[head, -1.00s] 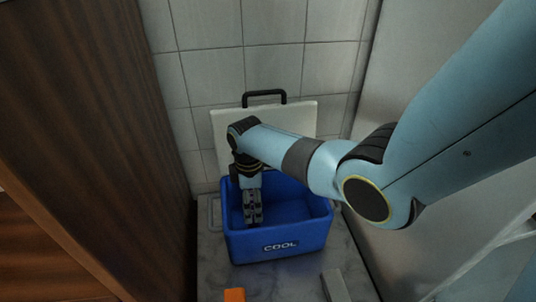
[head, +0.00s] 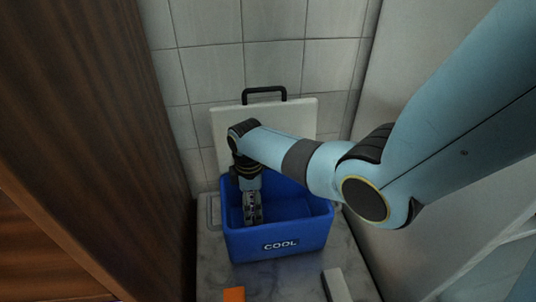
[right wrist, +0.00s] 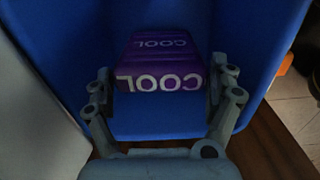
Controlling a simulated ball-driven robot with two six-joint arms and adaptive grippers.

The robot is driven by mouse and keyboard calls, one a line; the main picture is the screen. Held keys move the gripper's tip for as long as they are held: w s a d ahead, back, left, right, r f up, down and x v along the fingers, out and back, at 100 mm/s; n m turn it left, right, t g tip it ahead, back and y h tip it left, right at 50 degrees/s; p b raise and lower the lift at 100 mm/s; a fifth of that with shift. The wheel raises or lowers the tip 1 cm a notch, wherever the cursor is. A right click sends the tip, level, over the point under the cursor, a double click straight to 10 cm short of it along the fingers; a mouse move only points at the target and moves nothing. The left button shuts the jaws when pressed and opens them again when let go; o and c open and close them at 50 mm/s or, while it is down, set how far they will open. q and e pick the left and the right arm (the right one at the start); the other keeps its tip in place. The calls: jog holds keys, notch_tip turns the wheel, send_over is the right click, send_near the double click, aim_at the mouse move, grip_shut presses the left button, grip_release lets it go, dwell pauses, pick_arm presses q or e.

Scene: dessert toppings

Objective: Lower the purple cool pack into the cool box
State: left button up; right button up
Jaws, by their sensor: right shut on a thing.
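The blue cool box (head: 278,243) marked COOL stands open on the marble-look surface. My right gripper (head: 253,216) points down inside the left part of the box, below its rim. In the right wrist view my right gripper (right wrist: 160,78) is shut on the purple cool pack (right wrist: 173,62), which carries COOL lettering and sits between its two fingers. Blue box walls surround the pack there. I cannot tell whether the pack touches the box floor. In the head view the pack is almost wholly hidden by the gripper. My left gripper is not in view.
A white lid or board (head: 305,116) with a black handle (head: 263,91) leans on the tiled wall behind the box. A dark wooden panel (head: 100,140) rises close on the left. An orange item (head: 233,294) and a grey block (head: 336,285) lie in front.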

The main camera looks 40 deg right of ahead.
jog(key=shift+f+b, duration=0.45)
jog(key=shift+f, duration=0.2)
dwell(0.5)
jog(key=o, duration=1.4)
notch_tip(320, 180, up, 12)
